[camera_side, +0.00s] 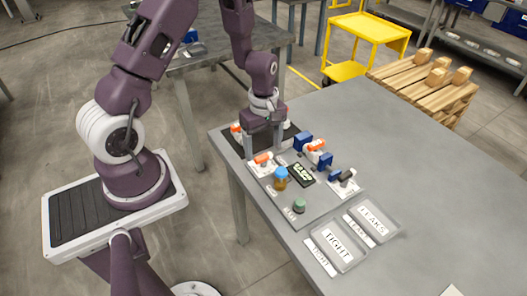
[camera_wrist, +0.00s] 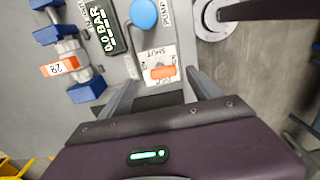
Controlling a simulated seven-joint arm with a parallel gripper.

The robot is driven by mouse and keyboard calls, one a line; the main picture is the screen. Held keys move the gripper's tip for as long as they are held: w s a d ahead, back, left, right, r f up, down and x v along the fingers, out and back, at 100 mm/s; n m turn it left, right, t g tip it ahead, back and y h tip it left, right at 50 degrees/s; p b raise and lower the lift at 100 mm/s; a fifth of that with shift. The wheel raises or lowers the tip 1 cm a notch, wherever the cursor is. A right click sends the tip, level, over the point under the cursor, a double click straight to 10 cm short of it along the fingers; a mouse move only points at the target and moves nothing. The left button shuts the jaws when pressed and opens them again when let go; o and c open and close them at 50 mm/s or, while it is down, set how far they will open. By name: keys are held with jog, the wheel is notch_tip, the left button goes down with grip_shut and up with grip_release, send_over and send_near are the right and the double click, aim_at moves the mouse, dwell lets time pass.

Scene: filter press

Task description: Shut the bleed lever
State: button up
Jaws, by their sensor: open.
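A lever with an orange handle (camera_wrist: 162,73) sits on a white plate (camera_wrist: 146,54) with the word SHUT printed on it. In the side view the orange handle (camera_side: 263,157) is at the left of the grey board. My gripper (camera_wrist: 162,88) points down over this plate with its fingers apart, one on each side of the orange handle. It also shows in the side view (camera_side: 263,154). Nothing is held. I cannot tell whether the fingers touch the plate or handle. A second white plate with a dark handle (camera_side: 348,175) is at the board's right.
A blue-capped part (camera_side: 280,178), a display (camera_side: 301,175) reading 0.0 BAR in the wrist view, and a cartridge (camera_wrist: 62,66) between blue clamps are nearby. A green knob (camera_side: 299,206) and trays marked TIGHT (camera_side: 358,258) and LEAKS (camera_side: 396,231) lie nearer. The table's right is clear.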

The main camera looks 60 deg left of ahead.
aim_at(263, 161)
notch_tip(263, 161, down, 2)
jog(key=shift+f, duration=0.25)
jog(key=c, duration=1.4)
jog(key=shift+m, duration=0.3)
jog(key=m, duration=1.7)
jog(key=shift+m, duration=0.3)
